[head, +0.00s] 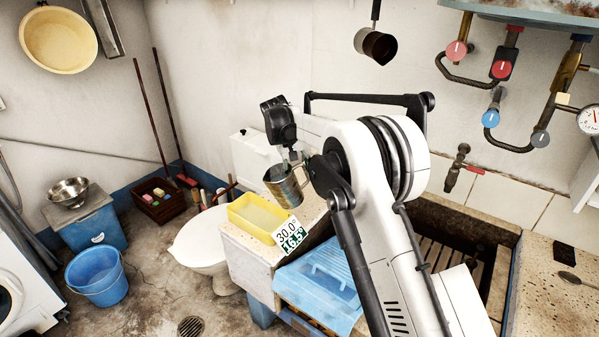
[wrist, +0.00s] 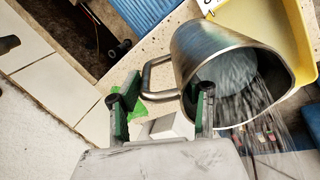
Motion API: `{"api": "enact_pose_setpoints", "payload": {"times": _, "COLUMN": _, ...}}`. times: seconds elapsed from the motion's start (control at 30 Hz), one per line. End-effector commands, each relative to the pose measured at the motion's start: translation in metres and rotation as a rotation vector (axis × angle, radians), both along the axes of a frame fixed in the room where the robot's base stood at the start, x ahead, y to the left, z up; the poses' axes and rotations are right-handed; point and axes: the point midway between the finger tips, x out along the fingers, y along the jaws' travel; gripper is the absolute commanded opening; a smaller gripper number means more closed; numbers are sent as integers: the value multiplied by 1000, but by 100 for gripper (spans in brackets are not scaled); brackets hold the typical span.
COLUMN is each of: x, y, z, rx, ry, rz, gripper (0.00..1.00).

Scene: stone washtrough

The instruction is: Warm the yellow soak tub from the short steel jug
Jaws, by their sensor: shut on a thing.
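The short steel jug (head: 283,186) is tilted beside and above the yellow soak tub (head: 258,213) in the head view. My gripper (head: 302,168) is shut on its handle. In the wrist view the jug (wrist: 205,48) lies with its mouth tipped down, and my gripper's fingers (wrist: 166,92) are at the handle. Water shows inside the jug, and a stream (wrist: 268,130) runs out over its lip. The tub (wrist: 285,22) shows partly behind the jug. Where the stream lands cannot be told. A sign by the tub reads 30.0 above 16.5 (head: 289,238).
The tub stands on a stone ledge (head: 238,240), with a white toilet bowl (head: 200,240) to its left and a blue ribbed tray (head: 322,275) in front. A dark steel pot (head: 376,46) hangs on the wall. The stone trough (head: 440,225) lies right of my arm.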

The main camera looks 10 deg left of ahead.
Motion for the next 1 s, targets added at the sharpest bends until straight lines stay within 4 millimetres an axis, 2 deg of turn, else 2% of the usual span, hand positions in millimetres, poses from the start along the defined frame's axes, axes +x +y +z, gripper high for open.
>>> {"api": "enact_pose_setpoints", "payload": {"times": 0.5, "x": -4, "y": 5, "z": 10, "rx": -133, "ry": -91, "rz": -10, "gripper": 0}}
{"api": "enact_pose_setpoints", "payload": {"times": 1.0, "x": -4, "y": 5, "z": 11, "rx": -138, "ry": -96, "rz": -11, "gripper": 0}}
